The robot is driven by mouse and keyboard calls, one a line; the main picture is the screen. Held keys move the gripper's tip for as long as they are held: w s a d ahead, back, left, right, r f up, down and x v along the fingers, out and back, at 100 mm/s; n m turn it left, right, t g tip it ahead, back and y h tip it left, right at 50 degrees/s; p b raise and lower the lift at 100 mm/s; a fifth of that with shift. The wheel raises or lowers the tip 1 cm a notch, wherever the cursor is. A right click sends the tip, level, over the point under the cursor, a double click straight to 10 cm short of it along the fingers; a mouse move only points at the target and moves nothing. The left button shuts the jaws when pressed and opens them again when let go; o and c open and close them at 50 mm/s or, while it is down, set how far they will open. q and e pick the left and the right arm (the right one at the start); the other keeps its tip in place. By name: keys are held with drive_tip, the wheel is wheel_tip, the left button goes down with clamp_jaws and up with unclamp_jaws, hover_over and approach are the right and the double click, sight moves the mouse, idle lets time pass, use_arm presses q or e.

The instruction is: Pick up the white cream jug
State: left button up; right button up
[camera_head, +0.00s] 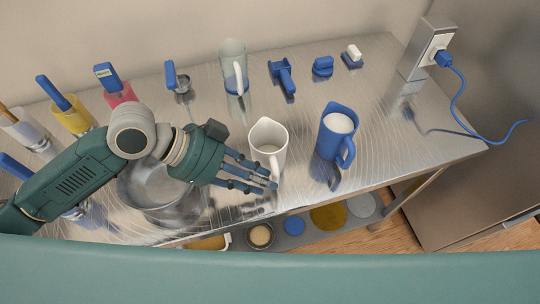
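The white cream jug (267,137) stands upright on the metal table, just right of the middle of the head view. Its handle points toward the front edge of the table. My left gripper (266,182) reaches in from the left, with its fingers spread apart and their tips close beside the jug's handle. The fingers partly cover the lower handle, so I cannot tell whether they touch it. My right gripper is not in view.
A blue jug (335,135) stands close to the right. A metal bowl (150,190) is under my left arm. A tall clear jug (234,70) and small blue items (283,75) stand behind. Coloured containers (76,119) line the left. A shelf with round dishes (328,216) sits below.

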use_arm(q)
drive_tip(key=shift+w+d+f, duration=0.1)
drive_tip(key=shift+d+f, duration=0.15)
drive_tip(key=shift+d, duration=0.05)
drive_tip(key=p+x, duration=0.1)
drive_tip(key=x, duration=0.2)
drive_tip(key=shift+w+d+f+p, duration=0.2)
drive_tip(key=shift+d+p, duration=0.05)
drive_tip(key=shift+p, duration=0.15)
drive_tip(key=shift+d+f, duration=0.3)
drive_tip(key=shift+f, duration=0.05)
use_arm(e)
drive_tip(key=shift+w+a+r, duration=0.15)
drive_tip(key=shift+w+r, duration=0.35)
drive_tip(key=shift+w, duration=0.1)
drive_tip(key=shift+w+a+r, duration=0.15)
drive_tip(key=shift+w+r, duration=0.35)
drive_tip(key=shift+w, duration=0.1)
use_arm(q)
drive_tip(key=shift+a, duration=0.1)
clamp_jaws()
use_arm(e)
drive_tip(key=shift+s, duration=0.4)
use_arm(q)
drive_tip(key=shift+w+r, duration=0.1)
drive_tip(key=shift+r, duration=0.1)
